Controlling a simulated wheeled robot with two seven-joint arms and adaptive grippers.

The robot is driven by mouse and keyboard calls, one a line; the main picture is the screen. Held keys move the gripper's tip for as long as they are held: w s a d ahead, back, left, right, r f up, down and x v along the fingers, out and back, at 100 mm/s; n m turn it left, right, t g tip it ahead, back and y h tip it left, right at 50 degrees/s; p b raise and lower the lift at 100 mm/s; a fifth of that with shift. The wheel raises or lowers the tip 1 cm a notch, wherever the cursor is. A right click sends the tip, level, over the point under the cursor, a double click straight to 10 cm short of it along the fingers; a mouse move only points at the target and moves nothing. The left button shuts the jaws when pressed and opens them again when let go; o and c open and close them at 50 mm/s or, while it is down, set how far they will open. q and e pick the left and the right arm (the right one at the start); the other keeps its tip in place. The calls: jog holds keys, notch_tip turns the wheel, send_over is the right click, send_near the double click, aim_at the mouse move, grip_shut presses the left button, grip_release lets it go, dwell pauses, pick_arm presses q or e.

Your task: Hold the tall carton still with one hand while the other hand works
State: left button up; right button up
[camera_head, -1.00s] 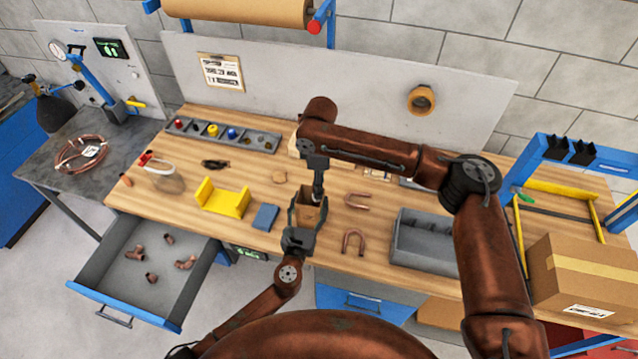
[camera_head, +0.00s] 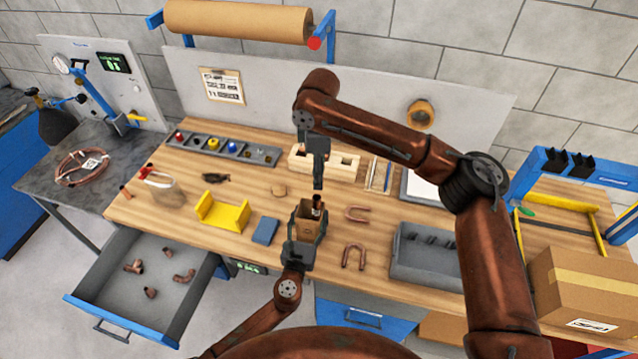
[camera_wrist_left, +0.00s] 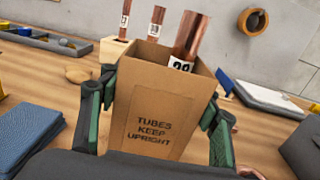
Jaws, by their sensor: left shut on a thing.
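The tall carton (camera_head: 304,226) is an open brown box near the front edge of the bench. It also shows in the left wrist view (camera_wrist_left: 160,108), printed "TUBES KEEP UPRIGHT". My left gripper (camera_head: 306,232) is shut on the carton, with a finger on each side. A copper tube with a number label (camera_wrist_left: 188,48) stands leaning slightly in the carton, its upper end above the rim.
A wooden block with holes (camera_head: 345,164) stands behind the carton. Two thinner labelled tubes (camera_wrist_left: 125,20) stand behind it in the wrist view. A blue pad (camera_head: 265,231), a yellow holder (camera_head: 222,213), copper U-bends (camera_head: 354,256) and a grey bin (camera_head: 428,268) are nearby.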

jog(key=shift+r, duration=0.5)
pick_arm(q)
jog(key=o, duration=1.2)
jog(key=shift+o, duration=0.2)
jog(key=v, duration=1.2)
pick_arm(e)
jog(key=shift+f, duration=0.1)
